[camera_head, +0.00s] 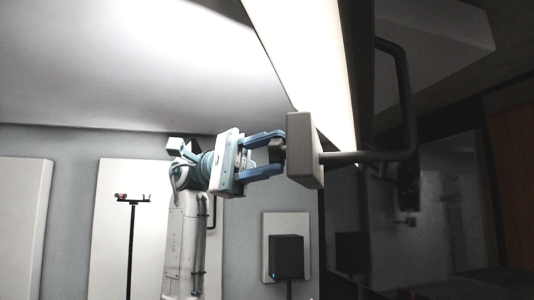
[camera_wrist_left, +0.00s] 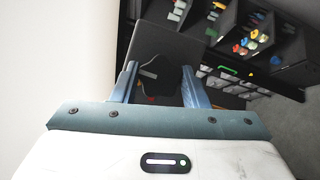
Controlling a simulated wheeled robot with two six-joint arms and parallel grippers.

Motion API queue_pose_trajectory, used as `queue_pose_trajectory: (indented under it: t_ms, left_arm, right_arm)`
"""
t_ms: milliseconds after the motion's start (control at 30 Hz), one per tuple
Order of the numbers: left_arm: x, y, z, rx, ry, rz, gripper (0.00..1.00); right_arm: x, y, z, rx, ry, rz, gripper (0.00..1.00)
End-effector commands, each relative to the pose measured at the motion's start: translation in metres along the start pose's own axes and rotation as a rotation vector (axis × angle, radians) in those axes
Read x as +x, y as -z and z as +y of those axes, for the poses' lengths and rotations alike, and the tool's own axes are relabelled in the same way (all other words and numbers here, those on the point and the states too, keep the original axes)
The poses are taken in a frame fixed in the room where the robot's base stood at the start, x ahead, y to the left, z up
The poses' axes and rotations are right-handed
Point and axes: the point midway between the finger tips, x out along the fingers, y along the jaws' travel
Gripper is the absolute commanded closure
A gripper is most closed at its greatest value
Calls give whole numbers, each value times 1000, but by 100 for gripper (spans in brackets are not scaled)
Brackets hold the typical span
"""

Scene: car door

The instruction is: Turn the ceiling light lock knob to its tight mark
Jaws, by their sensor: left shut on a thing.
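The ceiling light lock knob (camera_wrist_left: 158,76) is dark and lobed, with a pale mark on its face. It sits on a grey box-shaped block (camera_head: 303,150) on the light's bracket. My left gripper (camera_head: 277,154) reaches it from the left in the head view, with its two blue fingers shut around the knob. In the left wrist view the fingers (camera_wrist_left: 160,85) stand on either side of the knob. The tight mark cannot be made out. The ceiling light (camera_head: 310,60) is lit, a long white panel above. My right gripper is not in view.
A dark bent bracket arm (camera_head: 405,110) runs from the block up to the light's frame. A dark speaker-like box (camera_head: 286,256) hangs on the wall below. Dark shelves with colourful items (camera_wrist_left: 250,42) show in the wrist view. Open space lies below the gripper.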

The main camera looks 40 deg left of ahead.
Motion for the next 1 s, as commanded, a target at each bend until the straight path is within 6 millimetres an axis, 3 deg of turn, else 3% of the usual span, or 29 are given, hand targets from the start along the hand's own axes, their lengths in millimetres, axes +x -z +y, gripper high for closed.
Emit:
queue_pose_trajectory:
  t_ms: [233, 267, 367, 733, 1000]
  left_arm:
    - [0, 0, 0, 0, 1, 1, 82]
    - [0, 0, 0, 0, 1, 1, 58]
    - [0, 0, 0, 0, 1, 1, 38]
    - [-6, 0, -1, -2, -1, 2, 38]
    - [-54, 1, -4, -2, -3, 3, 38]
  right_arm:
    - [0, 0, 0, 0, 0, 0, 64]
    - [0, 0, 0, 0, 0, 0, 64]
    - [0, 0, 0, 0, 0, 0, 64]
    - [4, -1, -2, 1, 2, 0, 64]
    - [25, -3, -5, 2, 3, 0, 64]
